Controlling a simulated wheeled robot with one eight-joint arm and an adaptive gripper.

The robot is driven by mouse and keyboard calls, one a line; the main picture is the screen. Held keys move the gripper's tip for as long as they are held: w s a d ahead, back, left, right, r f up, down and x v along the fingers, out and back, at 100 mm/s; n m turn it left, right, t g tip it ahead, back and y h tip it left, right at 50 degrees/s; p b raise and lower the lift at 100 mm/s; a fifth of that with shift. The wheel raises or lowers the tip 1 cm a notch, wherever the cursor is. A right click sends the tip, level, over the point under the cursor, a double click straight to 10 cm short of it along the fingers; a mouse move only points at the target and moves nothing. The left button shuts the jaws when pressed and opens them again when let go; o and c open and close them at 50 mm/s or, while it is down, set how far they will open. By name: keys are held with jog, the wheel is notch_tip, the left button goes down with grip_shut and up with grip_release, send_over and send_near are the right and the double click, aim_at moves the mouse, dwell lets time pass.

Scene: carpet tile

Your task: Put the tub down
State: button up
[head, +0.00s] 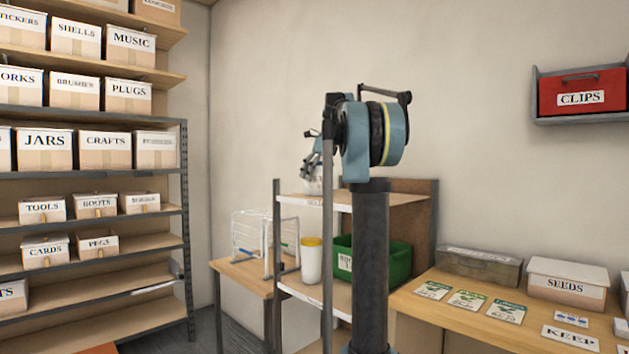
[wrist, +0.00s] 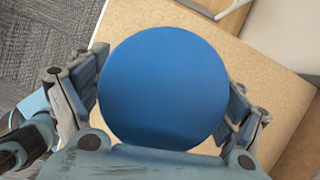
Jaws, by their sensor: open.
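The tub's round blue lid (wrist: 163,80) fills the middle of the wrist view. In the head view a white tub (head: 313,186) with dark lettering shows under my gripper (head: 309,160), partly hidden by my arm. It appears to stand upright on the top board (head: 405,198) of a small shelf unit. My gripper (wrist: 165,95) is open, with one finger on each side of the tub. I cannot tell whether the fingers touch its sides. The tub's base is hidden in the wrist view.
A white tub with a yellow lid (head: 311,262) and a green bin (head: 385,260) stand on the board below. A white wire rack (head: 250,236) is on the table to the left. A bench with a seeds box (head: 567,284) and seed packets lies right.

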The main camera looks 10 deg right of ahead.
jog(key=v, duration=1.1)
jog(key=shift+d+r, duration=0.2)
jog(key=shift+r, duration=0.15)
jog(key=shift+s, duration=0.1)
